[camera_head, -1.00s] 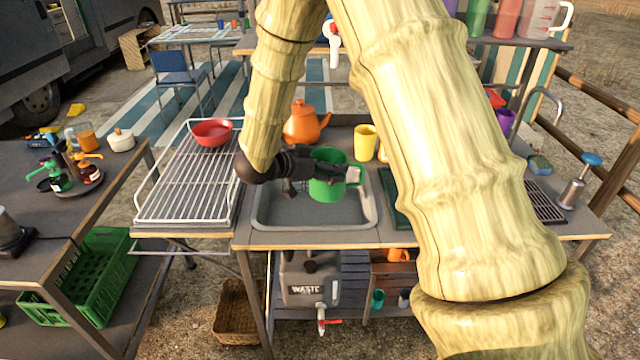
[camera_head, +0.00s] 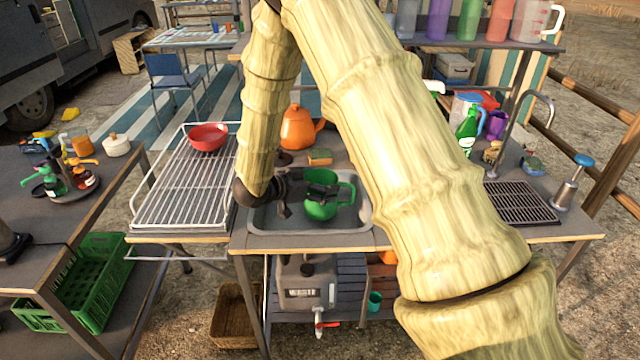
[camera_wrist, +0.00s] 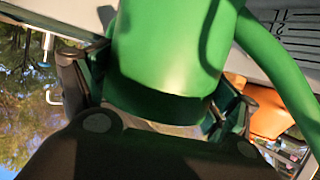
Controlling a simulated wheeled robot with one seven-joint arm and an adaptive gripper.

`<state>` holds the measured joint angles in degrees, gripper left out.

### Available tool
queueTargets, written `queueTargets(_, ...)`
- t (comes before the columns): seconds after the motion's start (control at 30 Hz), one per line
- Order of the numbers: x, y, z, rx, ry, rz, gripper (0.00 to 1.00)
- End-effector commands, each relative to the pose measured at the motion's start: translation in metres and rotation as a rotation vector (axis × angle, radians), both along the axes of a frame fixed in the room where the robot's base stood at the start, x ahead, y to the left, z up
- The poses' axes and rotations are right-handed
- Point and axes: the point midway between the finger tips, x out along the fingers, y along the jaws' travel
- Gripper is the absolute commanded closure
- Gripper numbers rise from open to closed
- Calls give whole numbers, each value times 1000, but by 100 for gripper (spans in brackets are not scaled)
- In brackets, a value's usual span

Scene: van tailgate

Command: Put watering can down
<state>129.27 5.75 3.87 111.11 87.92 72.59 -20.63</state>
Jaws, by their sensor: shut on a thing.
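The green watering can (camera_head: 320,210), a rounded vessel with a curved loop on its right, is over the sink (camera_head: 262,222) basin, low within its outline. My gripper (camera_head: 320,190) is shut on it, with dark fingers across its upper part. In the wrist view the can's green body (camera_wrist: 172,45) fills the middle, between the fingers of my gripper (camera_wrist: 158,98), and a curved green part runs down the right. I cannot tell whether the can's bottom touches the sink floor.
A wire drying rack (camera_head: 180,195) with a red bowl (camera_head: 208,136) stands left of the sink. An orange kettle (camera_head: 298,130) and a sponge (camera_head: 320,156) are behind it. My arm covers the counter to the right. A tap (camera_head: 530,115) and drain grille (camera_head: 522,203) are further right.

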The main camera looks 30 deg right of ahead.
Motion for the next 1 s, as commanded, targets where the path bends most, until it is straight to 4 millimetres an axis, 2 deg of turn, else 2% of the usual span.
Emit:
queueTargets(0.5,0,0,-10,0,-1,0,39)
queueTargets(0.53,0,0,-10,0,-1,0,11)
queueTargets(0.6,0,0,-10,0,-1,0,0)
queueTargets(1.0,0,0,-9,0,0,0,0)
